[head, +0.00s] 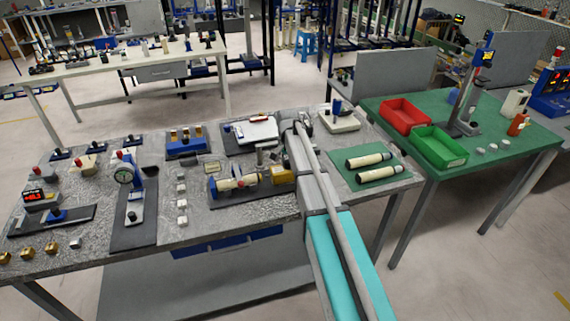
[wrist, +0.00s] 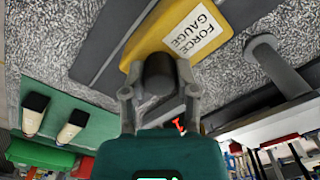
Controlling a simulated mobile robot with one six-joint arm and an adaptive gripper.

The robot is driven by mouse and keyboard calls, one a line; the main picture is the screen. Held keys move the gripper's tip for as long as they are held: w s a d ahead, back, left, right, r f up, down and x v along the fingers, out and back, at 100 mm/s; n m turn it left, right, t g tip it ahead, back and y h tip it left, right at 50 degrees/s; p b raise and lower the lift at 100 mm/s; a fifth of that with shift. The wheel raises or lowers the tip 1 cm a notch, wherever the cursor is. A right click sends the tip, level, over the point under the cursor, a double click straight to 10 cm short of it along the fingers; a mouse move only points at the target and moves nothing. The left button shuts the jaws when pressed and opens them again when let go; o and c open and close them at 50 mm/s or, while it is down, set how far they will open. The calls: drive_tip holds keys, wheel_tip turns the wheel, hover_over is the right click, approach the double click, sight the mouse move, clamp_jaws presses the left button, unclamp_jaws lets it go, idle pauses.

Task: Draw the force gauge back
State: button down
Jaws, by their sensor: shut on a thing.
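The force gauge is a yellow block (wrist: 180,32) with a white label reading FORCE GAUGE, at the top of the wrist view. It sits on a dark base strip (wrist: 112,35). A dark round handle (wrist: 159,72) sticks out from the gauge toward me. My gripper (wrist: 158,92) is shut on this handle, one grey finger on each side. In the head view the yellow gauge (head: 283,174) is at the right end of a bench fixture, beside a cream cylinder (head: 235,183). My arm hides the gripper there.
A green mat (head: 352,150) with two cream, black-ended cylinders (head: 370,160) lies right of my arm. A grey post (wrist: 275,62) stands close to the gauge in the wrist view. A dial-gauge stand (head: 126,185) is further left.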

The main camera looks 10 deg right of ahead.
drive_tip(key=shift+w+d, duration=0.2)
drive_tip(key=shift+d, duration=1.9)
drive_tip(key=shift+c, duration=1.9)
unclamp_jaws()
drive_tip(key=shift+d, duration=0.1)
drive_tip(key=shift+a, duration=0.3)
